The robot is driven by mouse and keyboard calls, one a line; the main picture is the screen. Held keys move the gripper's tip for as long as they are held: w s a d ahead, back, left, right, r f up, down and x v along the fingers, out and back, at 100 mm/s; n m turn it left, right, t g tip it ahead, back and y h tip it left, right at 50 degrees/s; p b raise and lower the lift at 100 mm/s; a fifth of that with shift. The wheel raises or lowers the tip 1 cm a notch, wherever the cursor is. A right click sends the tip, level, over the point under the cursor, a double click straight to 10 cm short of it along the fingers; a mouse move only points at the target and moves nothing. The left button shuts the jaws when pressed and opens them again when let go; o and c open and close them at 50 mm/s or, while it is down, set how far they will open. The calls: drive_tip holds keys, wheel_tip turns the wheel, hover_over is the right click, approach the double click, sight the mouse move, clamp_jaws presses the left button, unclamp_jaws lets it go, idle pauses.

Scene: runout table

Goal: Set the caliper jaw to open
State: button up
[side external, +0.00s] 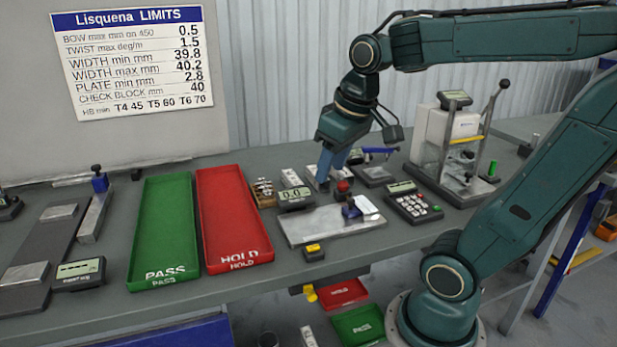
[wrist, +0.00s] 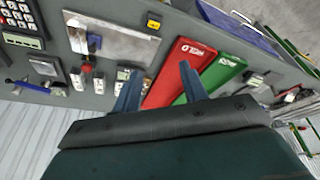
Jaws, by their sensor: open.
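My gripper (side external: 331,172) points down over the back of the table, right of the red tray, with its blue fingers above several small items. In the wrist view my gripper (wrist: 160,72) has its two fingers spread, with nothing held between them. A blue tool with a dark end (side external: 375,151), possibly the caliper, lies behind and to the right of my fingers. It also shows at the left of the wrist view (wrist: 30,87), apart from the fingers. Its jaw is too small to read. A small display reading about 0.0 (side external: 296,194) stands left of the fingers.
The green PASS tray (side external: 163,225) and red HOLD tray (side external: 230,215) lie to the left. A metal plate (side external: 315,226) with a blue-handled block lies in front. A keypad device (side external: 413,205) and a white lever tester (side external: 448,135) stand to the right. The front table strip is mostly clear.

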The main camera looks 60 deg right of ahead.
drive_tip(key=w+d+f+m+g, duration=0.1)
drive_tip(key=w+d+m+g, duration=0.15)
drive_tip(key=d, duration=0.85)
drive_tip(key=m+y, duration=0.1)
drive_tip(key=m, duration=0.1)
hover_over(350, 199)
wheel_tip(350, 199, down, 3)
drive_tip(key=shift+d+g, duration=0.1)
drive_tip(key=shift+g, duration=0.35)
wheel_tip(350, 199, down, 14)
drive_tip(key=shift+r, duration=0.1)
drive_tip(key=shift+c, duration=0.2)
clamp_jaws()
